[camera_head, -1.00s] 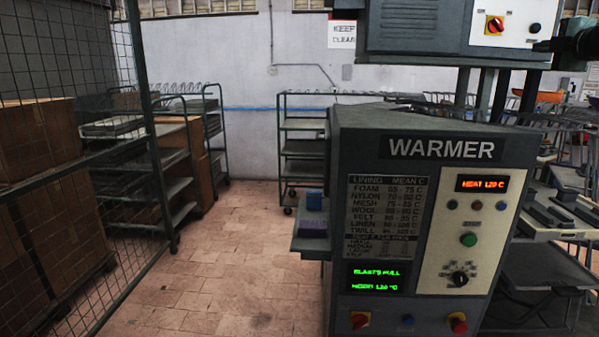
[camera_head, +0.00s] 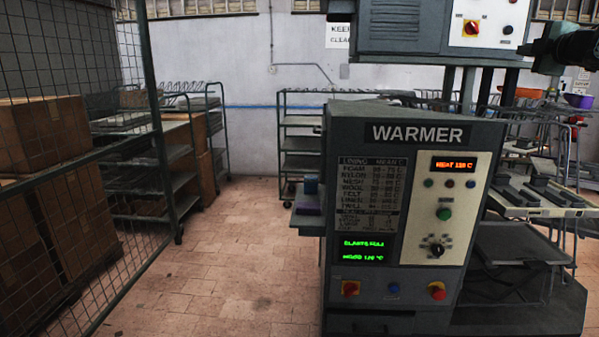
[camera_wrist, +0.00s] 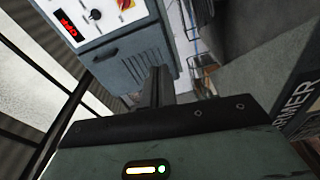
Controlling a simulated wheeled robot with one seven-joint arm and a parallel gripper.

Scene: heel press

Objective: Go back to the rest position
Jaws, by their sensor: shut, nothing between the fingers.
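My gripper (camera_wrist: 156,88) shows in the wrist view as dark fingers together beyond the wide green-grey hand with its small lit indicator. It is shut and holds nothing. Beyond it stands the blue-grey control box (camera_wrist: 135,58) with a red OFF display, in a tilted view. In the head view part of my dark arm enters at the upper right; the gripper itself cannot be made out there. The warmer machine (camera_head: 345,135) stands right of centre, with an orange heat display, a green screen and several knobs and buttons. The same control box (camera_head: 395,25) is above it.
A wire-mesh fence (camera_head: 150,90) and cardboard boxes (camera_head: 48,140) are on the left. Shelf racks stand by the back wall. Tiled floor (camera_head: 220,270) is open between fence and warmer. Work tables stand at right.

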